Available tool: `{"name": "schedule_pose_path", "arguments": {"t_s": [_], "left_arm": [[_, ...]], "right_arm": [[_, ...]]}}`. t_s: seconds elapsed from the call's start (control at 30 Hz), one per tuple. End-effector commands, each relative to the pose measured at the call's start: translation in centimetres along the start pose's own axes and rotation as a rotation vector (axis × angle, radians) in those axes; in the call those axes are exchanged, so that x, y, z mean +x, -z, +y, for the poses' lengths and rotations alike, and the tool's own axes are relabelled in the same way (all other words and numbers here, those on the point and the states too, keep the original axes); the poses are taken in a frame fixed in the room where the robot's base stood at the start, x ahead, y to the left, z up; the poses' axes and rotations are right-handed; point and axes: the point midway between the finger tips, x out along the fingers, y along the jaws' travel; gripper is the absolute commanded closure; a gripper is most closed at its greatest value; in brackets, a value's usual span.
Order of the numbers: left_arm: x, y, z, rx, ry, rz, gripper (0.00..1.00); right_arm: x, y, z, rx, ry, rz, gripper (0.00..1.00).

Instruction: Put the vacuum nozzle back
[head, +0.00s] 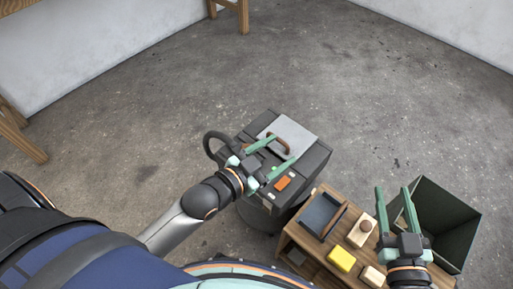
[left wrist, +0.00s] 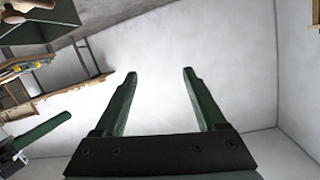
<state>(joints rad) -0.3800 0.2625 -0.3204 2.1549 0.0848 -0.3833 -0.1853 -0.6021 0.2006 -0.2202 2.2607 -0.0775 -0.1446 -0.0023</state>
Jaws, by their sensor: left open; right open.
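A dark grey boxy vacuum (head: 312,158) stands on the floor in the middle of the head view. It has a light grey panel on top, a brown handle and an orange patch. A black hose (head: 211,142) loops out at its left side. I cannot make out a separate nozzle in either view. My left gripper (head: 286,147) is open over the vacuum's top and hides part of it; whether it touches is unclear. Its open, empty fingers also show in the left wrist view (left wrist: 159,73). My right gripper (head: 393,189) is open and empty over the bench's right side, by the bin.
A low wooden bench (head: 318,249) holds a dark tray (head: 322,215), a wooden block (head: 361,229), a yellow block (head: 341,258) and another pale block (head: 373,277). A dark green open bin (head: 458,219) stands at right. The concrete floor beyond the vacuum is clear.

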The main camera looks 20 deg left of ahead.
Motion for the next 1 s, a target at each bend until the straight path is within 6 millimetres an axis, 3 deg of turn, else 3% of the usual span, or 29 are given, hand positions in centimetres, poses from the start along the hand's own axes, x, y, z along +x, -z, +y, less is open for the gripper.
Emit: {"name": "schedule_pose_path", "arguments": {"t_s": [0.1, 0.3, 1.0], "left_arm": [[-3.0, 0.8, -1.3, -0.078, 0.089, 0.076, 0.27], [-5.2, 1.8, -2.3, -0.116, 0.145, 0.138, 0.27], [-5.2, 1.8, -2.3, -0.117, 0.145, 0.140, 0.27]], "right_arm": [[0.0, 0.0, 0.0, 0.000, 0.000, 0.000, 0.50], [0.0, 0.0, 0.0, 0.000, 0.000, 0.000, 0.50], [0.0, 0.0, 0.0, 0.000, 0.000, 0.000, 0.50]]}}
